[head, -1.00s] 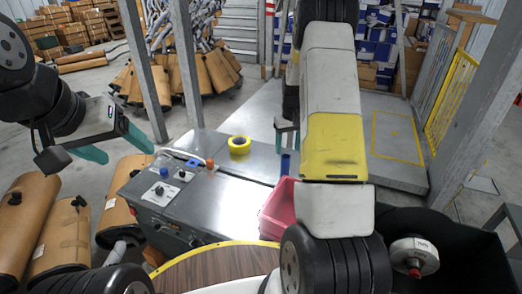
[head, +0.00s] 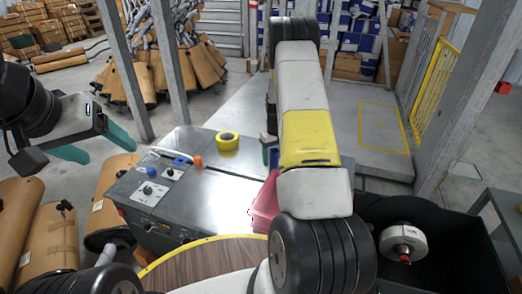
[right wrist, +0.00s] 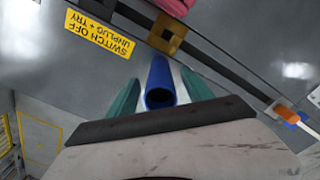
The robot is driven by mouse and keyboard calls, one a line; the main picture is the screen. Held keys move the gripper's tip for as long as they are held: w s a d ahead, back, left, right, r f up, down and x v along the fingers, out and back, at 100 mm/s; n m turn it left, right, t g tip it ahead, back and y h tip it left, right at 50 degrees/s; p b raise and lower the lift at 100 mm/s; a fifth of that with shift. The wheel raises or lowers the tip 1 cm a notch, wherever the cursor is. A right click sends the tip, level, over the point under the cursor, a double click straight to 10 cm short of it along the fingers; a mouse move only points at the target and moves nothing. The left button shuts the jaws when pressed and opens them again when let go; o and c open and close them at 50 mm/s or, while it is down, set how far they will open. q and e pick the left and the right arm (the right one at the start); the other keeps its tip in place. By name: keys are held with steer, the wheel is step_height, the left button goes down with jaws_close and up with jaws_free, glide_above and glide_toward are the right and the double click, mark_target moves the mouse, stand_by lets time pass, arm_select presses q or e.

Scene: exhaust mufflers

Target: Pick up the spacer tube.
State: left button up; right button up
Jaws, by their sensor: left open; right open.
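The spacer tube is a blue hollow cylinder (right wrist: 160,84) in the right wrist view, with its open end facing the camera. My right gripper (right wrist: 161,88) is open, with one teal finger on each side of the tube. Small gaps seem to show between the fingers and the tube. My left gripper (head: 97,146) is open and empty at the far left, away from the bench.
A black crate (head: 455,250) holds a white disc (head: 403,242). A round wooden top (head: 205,265) is in front.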

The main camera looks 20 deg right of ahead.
jaws_close()
steer(key=shift+r, duration=0.1)
